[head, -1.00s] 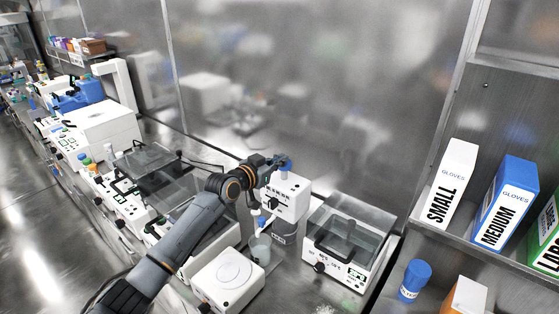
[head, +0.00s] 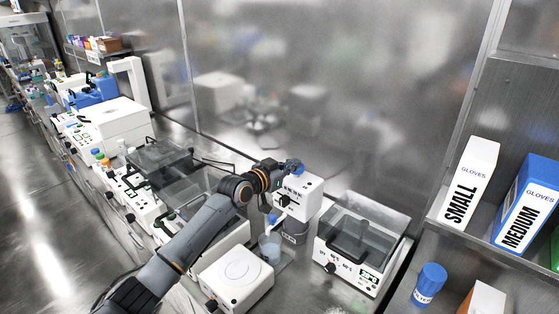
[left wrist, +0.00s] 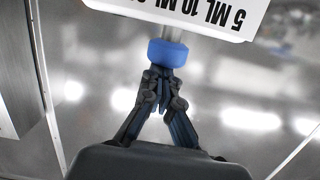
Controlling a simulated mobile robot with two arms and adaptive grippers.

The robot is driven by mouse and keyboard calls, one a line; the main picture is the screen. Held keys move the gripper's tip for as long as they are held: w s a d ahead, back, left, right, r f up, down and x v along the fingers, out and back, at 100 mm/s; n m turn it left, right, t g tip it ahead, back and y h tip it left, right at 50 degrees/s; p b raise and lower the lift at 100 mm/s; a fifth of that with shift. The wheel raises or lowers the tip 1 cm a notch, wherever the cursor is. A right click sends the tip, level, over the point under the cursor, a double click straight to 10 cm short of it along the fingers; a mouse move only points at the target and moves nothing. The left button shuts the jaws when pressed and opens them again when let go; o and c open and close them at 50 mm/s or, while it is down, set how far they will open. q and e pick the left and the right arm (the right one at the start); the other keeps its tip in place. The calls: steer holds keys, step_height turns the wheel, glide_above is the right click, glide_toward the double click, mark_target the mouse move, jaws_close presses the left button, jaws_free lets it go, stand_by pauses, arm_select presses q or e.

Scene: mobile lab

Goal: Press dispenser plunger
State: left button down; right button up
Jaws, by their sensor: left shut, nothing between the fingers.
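The dispenser (head: 299,195) is a white box on a grey body, with a blue plunger knob (head: 296,167) on top. A clear cup (head: 270,249) stands below its spout. My left gripper (head: 285,167) is at the knob's left side in the head view. In the left wrist view the gripper (left wrist: 164,82) is shut and empty, its fingertips right at the blue knob (left wrist: 168,53). Whether they touch it is hard to tell. A short grey stem shows between the knob and the white box marked in ML. My right gripper is out of view.
A white round-topped device (head: 238,275) stands front left of the cup. A water bath (head: 358,245) with a clear lid stands to the right. A steel wall is behind.

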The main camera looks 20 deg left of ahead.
arm_select(q)
step_height(320, 180, up, 4)
steer(key=shift+s+d+r+p, duration=0.1)
steer(key=shift+p, duration=1.15)
steer(key=f+b+v, duration=0.1)
steer(key=b+v, duration=0.2)
steer(key=v, duration=0.7)
steer(key=shift+b, duration=0.4)
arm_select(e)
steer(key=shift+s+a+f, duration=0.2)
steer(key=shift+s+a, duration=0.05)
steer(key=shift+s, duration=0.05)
arm_select(q)
steer(key=shift+s+f, duration=0.1)
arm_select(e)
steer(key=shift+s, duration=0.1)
